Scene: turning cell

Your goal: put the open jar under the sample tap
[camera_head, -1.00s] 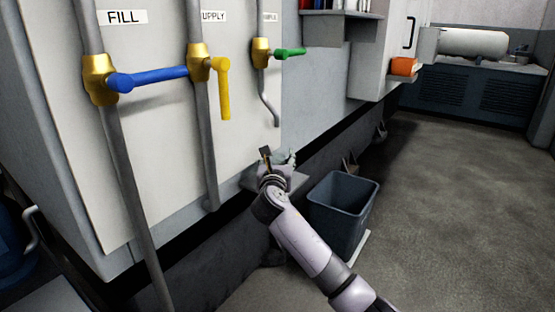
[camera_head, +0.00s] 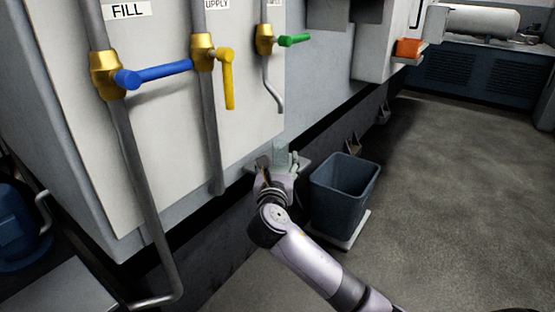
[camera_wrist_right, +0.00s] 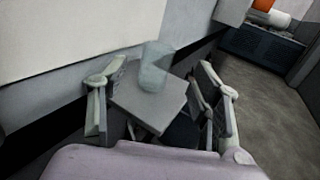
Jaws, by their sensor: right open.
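The jar (camera_wrist_right: 157,68) is clear, pale greenish and upright on a small grey shelf (camera_wrist_right: 150,104). It shows faintly in the head view (camera_head: 281,154). I cannot make out its rim clearly. The sample tap (camera_head: 264,39) has a brass body, a green lever and a thin grey spout (camera_head: 272,92) that bends down to the right; the shelf and jar are below it. My right gripper (camera_head: 279,166) is open in front of the shelf. In the right wrist view its fingers are spread to either side of the shelf, with the jar beyond and between them, apart from both. My left gripper is not in view.
A fill valve (camera_head: 108,73) with a blue lever and a supply valve (camera_head: 203,52) with a yellow lever are on the panel at left. A dark bin (camera_head: 342,195) stands right of the shelf. Open floor (camera_head: 460,200) lies at right.

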